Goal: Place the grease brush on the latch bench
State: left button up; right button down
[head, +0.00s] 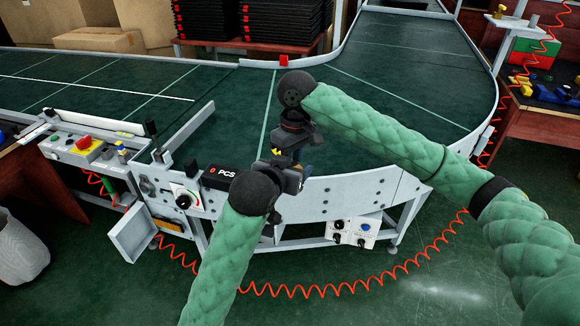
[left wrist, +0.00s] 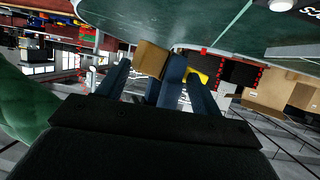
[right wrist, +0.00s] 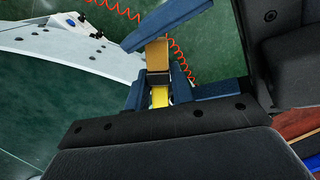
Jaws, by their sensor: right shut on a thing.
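The grease brush shows in the right wrist view as a tan block with a dark band and a yellow part (right wrist: 160,96). My right gripper (right wrist: 160,80) is shut on it, with blue fingers on either side. In the head view my right gripper (head: 287,150) hangs over the conveyor's near edge, close above my left gripper (head: 285,180). The left wrist view shows the left fingers (left wrist: 160,85) spread apart around the right fingers, with the brush's tan end (left wrist: 150,58) beyond. The brush is mostly hidden in the head view. I cannot tell which bench is the latch bench.
The curved green conveyor (head: 390,75) fills the middle. A wooden bench (head: 520,118) with coloured parts stands at the right; another bench edge (head: 40,180) shows at the left. A control panel (head: 95,150) is on the near rail. A red coiled hose (head: 330,290) hangs below.

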pick_arm(q)
jog(key=shift+w, duration=0.1)
pick_arm(e)
jog(key=c, duration=1.6)
grip_release()
jog(key=shift+s, duration=0.1)
jog(key=shift+c, duration=0.2)
pick_arm(q)
jog(key=c, duration=0.8)
pick_arm(e)
jog(key=o, duration=0.5)
jog(key=shift+a, duration=0.1)
pick_arm(q)
jog(key=shift+c, duration=0.4)
pick_arm(e)
jog(key=shift+r, duration=0.15)
